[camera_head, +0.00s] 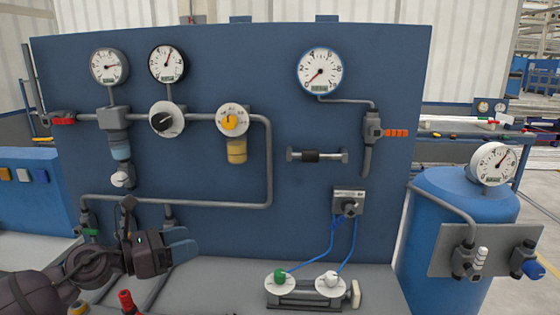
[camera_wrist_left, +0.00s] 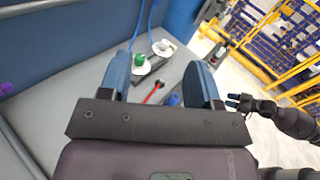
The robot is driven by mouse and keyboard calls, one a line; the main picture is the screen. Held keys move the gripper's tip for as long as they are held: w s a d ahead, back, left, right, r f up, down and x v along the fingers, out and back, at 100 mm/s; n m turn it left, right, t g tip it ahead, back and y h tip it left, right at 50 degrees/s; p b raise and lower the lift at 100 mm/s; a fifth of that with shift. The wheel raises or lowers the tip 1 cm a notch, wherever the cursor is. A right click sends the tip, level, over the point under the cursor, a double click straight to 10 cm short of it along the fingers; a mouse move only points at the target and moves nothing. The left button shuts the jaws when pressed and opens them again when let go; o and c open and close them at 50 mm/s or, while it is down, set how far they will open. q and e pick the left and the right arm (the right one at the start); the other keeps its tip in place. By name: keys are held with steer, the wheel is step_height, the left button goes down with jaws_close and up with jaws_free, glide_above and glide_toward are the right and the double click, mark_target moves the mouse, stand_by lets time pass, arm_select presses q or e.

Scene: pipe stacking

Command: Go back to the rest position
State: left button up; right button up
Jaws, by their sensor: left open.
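My left gripper (camera_head: 172,245) hangs at the lower left of the head view, in front of the blue panel and above the grey bench. Its blue fingers also show in the left wrist view (camera_wrist_left: 160,68), spread wide with nothing between them. My right gripper (camera_wrist_left: 238,103) shows small at the right of the left wrist view, away from the bench. Its finger gap is too small to judge. It is not visible in the head view.
The blue panel (camera_head: 330,220) carries gauges, valves and grey pipes. A fixture with a green and a white knob (camera_head: 305,290) sits on the bench. A blue tank (camera_head: 440,200) stands right. A red-handled item (camera_head: 127,301) is near my left arm.

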arm_select(q)
steer(key=s+a+f+n+t+y, duration=0.4)
steer(key=f+n, duration=0.4)
steer(key=n, duration=0.9)
steer(key=s+a+f+n+t+y, duration=0.1)
steer(key=a+f+n+t+y, duration=0.2)
steer(key=f+n+y, duration=1)
steer(key=s+f+n+g, duration=0.1)
steer(key=s+f+n, duration=0.3)
steer(key=s, duration=0.3)
steer(key=s+f+n+g+h, duration=0.1)
steer(key=s+f+n+g, duration=0.1)
steer(key=s+f+n, duration=0.3)
steer(key=s+a+f+n+g+h, duration=0.1)
steer(key=s+f+n, duration=0.3)
steer(key=s, duration=0.6)
steer(key=shift+s+f+n+g, duration=0.25)
steer(key=shift+n+g, duration=0.35)
steer(key=shift+n, duration=0.3)
arm_select(e)
steer(key=shift+s+f, duration=0.2)
steer(key=shift+s, duration=0.25)
arm_select(q)
steer(key=shift+c, duration=0.4)
arm_select(e)
steer(key=shift+w+r, duration=0.1)
steer(key=shift+w, duration=0.1)
